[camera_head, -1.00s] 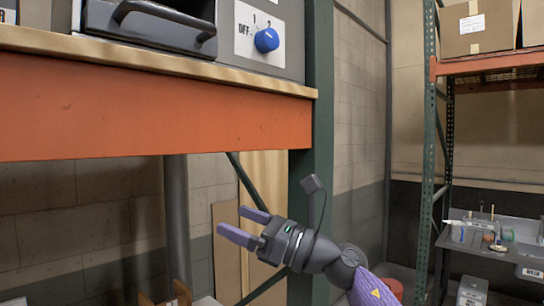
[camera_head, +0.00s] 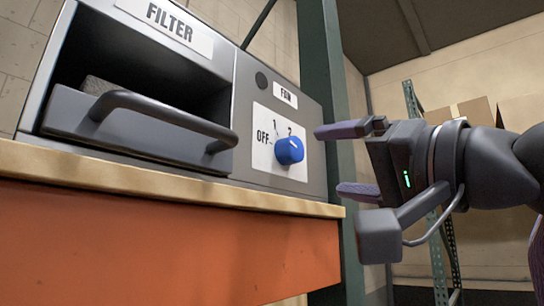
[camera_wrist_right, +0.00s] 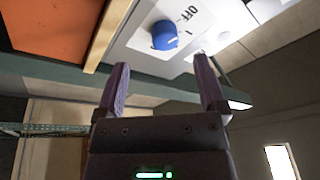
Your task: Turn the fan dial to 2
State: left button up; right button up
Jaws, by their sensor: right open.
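The blue fan dial (camera_head: 289,150) sits on a white plate (camera_head: 268,130) marked OFF, 1 and 2, under a FAN label (camera_head: 285,95) on the grey unit. The dial's white mark points up and slightly right, toward the 2. My right gripper (camera_head: 345,160) is open and empty, just to the right of the dial, fingers pointing at the panel and apart from it. In the right wrist view the dial (camera_wrist_right: 165,35) lies beyond and between the line of the open fingers (camera_wrist_right: 160,88). My left gripper is not in view.
A filter drawer (camera_head: 130,125) with a dark bar handle stands partly open left of the dial. The unit rests on a wooden shelf (camera_head: 170,190) with an orange beam (camera_head: 160,245). A green post (camera_head: 325,60) rises behind my right gripper.

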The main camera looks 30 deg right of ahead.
aim_at(298, 149)
jog(key=shift+t+h, duration=0.4)
jog(key=shift+h, duration=0.2)
jog(key=p+x, duration=0.1)
jog(key=x, duration=0.2)
jog(key=r+p+x, duration=0.1)
jog(key=x, duration=0.2)
jog(key=d+p+x, duration=0.1)
jog(key=x, duration=0.2)
jog(key=shift+s+r+p, duration=0.2)
jog(key=shift+r+p, duration=0.05)
jog(key=shift+p, duration=0.05)
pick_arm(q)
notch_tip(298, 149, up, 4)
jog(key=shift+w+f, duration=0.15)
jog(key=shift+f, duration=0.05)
pick_arm(e)
jog(key=shift+s, duration=0.1)
grip_shut()
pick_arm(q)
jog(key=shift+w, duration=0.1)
